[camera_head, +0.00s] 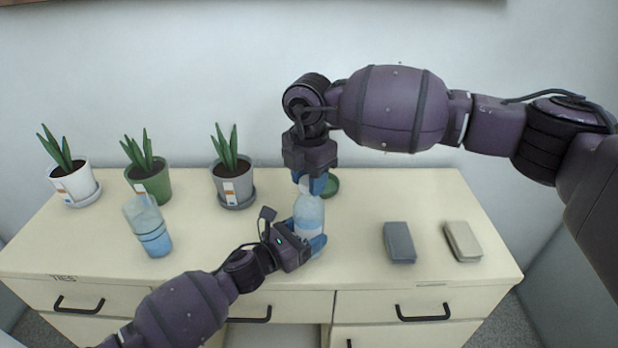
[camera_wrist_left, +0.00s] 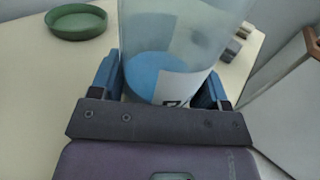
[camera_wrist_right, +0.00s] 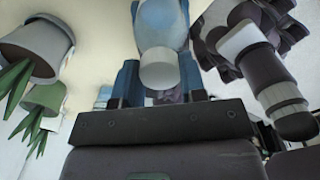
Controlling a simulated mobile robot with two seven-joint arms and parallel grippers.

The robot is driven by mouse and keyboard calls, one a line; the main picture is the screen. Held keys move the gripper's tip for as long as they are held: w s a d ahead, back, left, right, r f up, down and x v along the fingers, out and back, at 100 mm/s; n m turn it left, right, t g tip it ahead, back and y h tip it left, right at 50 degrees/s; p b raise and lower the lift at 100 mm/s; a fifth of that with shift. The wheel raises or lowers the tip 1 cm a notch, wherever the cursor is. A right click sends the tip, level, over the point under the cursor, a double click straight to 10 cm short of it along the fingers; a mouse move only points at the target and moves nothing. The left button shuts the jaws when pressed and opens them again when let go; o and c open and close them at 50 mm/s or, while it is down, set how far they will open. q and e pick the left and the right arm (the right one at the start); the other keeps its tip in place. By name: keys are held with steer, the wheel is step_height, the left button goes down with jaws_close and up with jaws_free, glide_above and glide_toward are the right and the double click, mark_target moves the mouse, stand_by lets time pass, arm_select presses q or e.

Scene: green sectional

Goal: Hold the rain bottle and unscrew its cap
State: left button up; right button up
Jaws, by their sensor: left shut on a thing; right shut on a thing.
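The rain bottle (camera_head: 309,212), clear and pale blue with a white label, stands upright on the cream cabinet. My left gripper (camera_head: 308,240) comes from the front left and is shut around its lower body; the left wrist view shows the bottle (camera_wrist_left: 180,45) between the blue fingers. My right gripper (camera_head: 316,184) points down from above and is shut on the white cap (camera_wrist_right: 160,70) at the bottle's top. The fingers partly hide the cap in the head view. I cannot tell whether the cap has turned.
A second clear container with a blue lower part (camera_head: 150,228) stands at the left. White, green and grey plant pots (camera_head: 233,187) line the back. A green dish (camera_head: 331,186) is behind the bottle. Grey (camera_head: 399,242) and beige (camera_head: 462,241) blocks lie at the right.

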steer(key=n, duration=2.8)
steer(key=shift+r, duration=0.1)
steer(key=n, duration=2.1)
